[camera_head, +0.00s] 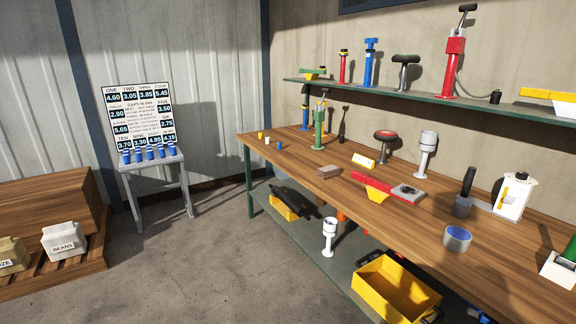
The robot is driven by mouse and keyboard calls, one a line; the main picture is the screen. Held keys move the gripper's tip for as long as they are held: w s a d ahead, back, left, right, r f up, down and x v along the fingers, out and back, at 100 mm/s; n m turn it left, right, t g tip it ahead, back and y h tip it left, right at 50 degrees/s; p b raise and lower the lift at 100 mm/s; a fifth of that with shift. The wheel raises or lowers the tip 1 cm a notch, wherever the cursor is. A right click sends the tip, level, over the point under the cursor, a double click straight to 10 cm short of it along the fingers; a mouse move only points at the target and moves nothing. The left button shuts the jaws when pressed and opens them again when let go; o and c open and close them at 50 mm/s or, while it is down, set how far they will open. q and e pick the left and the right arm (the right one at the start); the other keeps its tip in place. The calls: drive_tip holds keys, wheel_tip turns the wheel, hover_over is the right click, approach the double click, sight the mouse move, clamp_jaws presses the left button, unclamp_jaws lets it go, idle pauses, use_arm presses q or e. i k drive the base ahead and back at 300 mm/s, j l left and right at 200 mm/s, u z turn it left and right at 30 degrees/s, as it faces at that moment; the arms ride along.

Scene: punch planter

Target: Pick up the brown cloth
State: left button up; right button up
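A small flat brown piece (328,172), which looks like a folded cloth, lies on the wooden workbench (290,185) near its front edge. It is small in the picture, so its material is hard to tell. Nothing lies on top of it. A red and yellow tool (375,187) lies just to its right, apart from it. Neither of my grippers shows in the head view.
A green tool (320,125) stands behind the brown piece. A yellow-and-white block (363,160), a grey cup with blue inside (457,239) and a white container (514,196) are also on the bench. A yellow bin (395,290) sits below.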

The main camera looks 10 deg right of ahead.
sight(329, 172)
drive_tip(key=i, duration=0.75)
drive_tip(key=i+z, duration=0.15)
drive_tip(key=i, duration=0.6)
drive_tip(key=j, duration=0.1)
